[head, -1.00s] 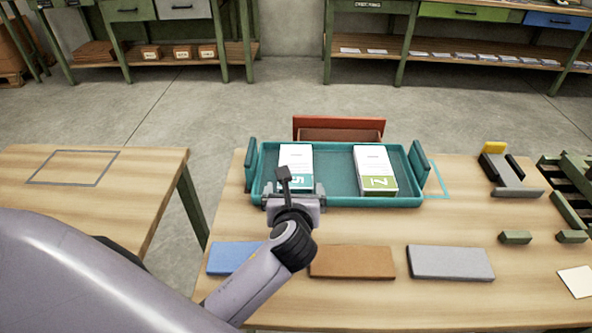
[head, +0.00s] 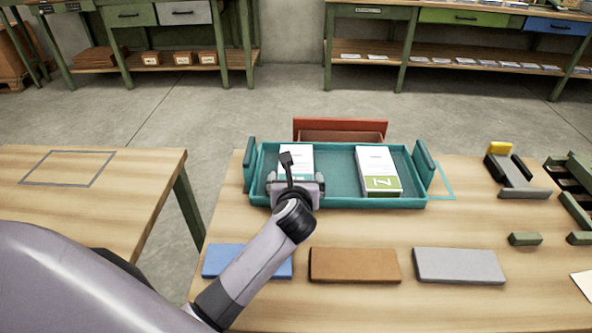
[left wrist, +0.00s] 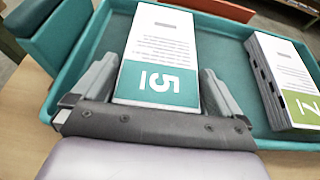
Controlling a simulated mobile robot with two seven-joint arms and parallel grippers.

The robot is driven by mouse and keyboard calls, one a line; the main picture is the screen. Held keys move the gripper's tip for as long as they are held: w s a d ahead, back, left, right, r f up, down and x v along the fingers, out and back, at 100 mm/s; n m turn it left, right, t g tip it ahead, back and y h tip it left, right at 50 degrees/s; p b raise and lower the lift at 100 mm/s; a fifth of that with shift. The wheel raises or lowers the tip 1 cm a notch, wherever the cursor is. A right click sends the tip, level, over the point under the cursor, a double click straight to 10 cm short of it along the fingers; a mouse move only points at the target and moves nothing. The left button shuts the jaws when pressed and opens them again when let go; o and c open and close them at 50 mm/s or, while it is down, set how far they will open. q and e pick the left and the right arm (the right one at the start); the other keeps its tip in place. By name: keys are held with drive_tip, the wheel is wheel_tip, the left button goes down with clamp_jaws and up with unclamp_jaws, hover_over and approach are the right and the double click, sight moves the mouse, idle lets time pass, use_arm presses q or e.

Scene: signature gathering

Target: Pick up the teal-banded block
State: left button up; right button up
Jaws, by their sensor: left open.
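The teal-banded block (head: 297,158) is a white block with a teal band and a white number, lying in the left part of the teal tray (head: 330,201). It also shows in the left wrist view (left wrist: 160,55). My left gripper (head: 290,180) is over the tray's near edge and hides the near part of the block. In the left wrist view its open fingers (left wrist: 158,90) stand on either side of the banded end, with a gap visible on the right. I cannot tell whether they touch the block. My right gripper is not in view.
A green-banded block (head: 377,170) lies in the right part of the tray. Blue (head: 222,260), brown (head: 354,265) and grey (head: 458,266) slabs lie in front. A red-brown holder (head: 340,129) stands behind the tray. A grey and yellow stand (head: 512,170) is at right.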

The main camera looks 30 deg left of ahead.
use_arm(q)
drive_tip(key=c, duration=0.8)
drive_tip(key=shift+r, duration=0.15)
drive_tip(key=shift+c, duration=0.2)
